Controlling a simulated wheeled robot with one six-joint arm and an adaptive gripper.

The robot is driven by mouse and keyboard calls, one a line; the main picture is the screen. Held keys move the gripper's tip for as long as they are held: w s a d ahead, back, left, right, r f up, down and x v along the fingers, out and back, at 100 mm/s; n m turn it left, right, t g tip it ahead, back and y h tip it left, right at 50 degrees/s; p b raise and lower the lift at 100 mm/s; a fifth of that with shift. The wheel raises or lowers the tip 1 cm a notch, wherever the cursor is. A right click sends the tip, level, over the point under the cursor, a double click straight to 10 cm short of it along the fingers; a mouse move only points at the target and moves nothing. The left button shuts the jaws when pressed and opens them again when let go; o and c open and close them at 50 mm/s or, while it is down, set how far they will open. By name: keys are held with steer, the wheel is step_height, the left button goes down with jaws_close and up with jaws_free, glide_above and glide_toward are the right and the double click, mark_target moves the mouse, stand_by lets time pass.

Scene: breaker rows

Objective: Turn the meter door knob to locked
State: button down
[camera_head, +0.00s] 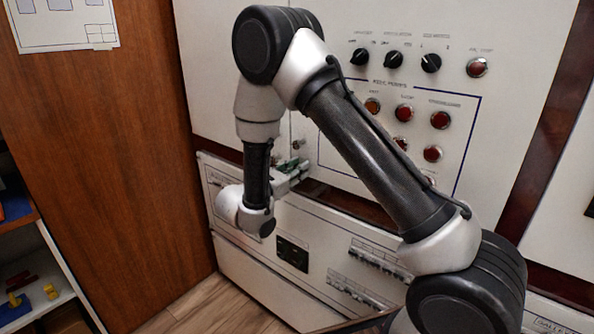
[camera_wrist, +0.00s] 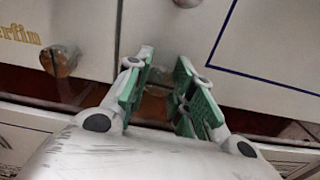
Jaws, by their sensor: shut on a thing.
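My gripper (camera_head: 292,170) is at the gap between the upper white panels and the lower panel. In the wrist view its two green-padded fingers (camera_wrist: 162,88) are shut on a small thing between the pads. That thing is mostly hidden, and I cannot tell whether it is the meter door knob or which way it is turned. A round metallic knob (camera_wrist: 62,62) stands on the white panel to the left of the fingers, apart from them. Part of another round metallic piece (camera_wrist: 187,3) shows at the top edge.
Black rotary knobs (camera_head: 396,59) and several red buttons (camera_head: 440,120) sit on the upper panel to the right. The lower panel (camera_head: 235,225) carries a black socket (camera_head: 292,254) and rows of breakers (camera_head: 378,262). A wooden wall (camera_head: 100,140) and a shelf (camera_head: 50,255) stand at left.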

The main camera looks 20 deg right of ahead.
steer(key=m, duration=0.4)
steer(key=shift+m, duration=0.4)
steer(key=m, duration=0.8)
steer(key=shift+m, duration=2.2)
steer(key=c, duration=1.2)
jaws_free()
steer(key=shift+o, duration=0.2)
steer(key=v, duration=1.2)
